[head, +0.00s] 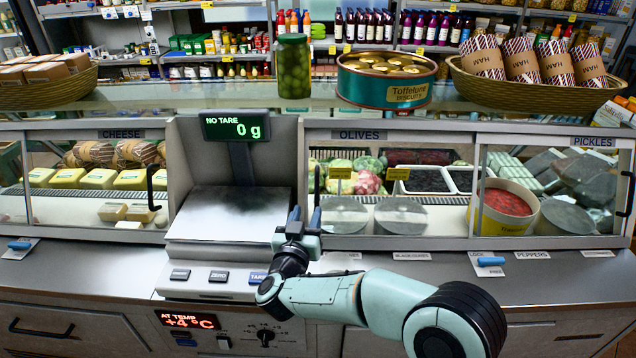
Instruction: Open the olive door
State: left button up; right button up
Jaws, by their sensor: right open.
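The olive door (390,158) is the glass front under the OLIVES label (359,135), right of the scale. It looks shut, with olive tubs and trays behind the glass. Its black vertical handle (317,183) is at the door's left edge. My right gripper (305,214) is open and empty, just below the handle, with its fingers pointing up. One finger overlaps the lower end of the handle in the picture; I cannot tell whether they touch. My left gripper is not in view.
The scale (215,212) stands close on the left of my right gripper. The cheese door handle (151,188) and pickles door handle (628,195) are at either side. A pickle jar (293,68) and a biscuit tin (387,80) stand on the counter top. Blue latches (490,262) lie on the ledge.

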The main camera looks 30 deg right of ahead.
aim_at(316, 187)
jog(key=x, duration=1.2)
jog(key=shift+p, duration=0.3)
grip_shut()
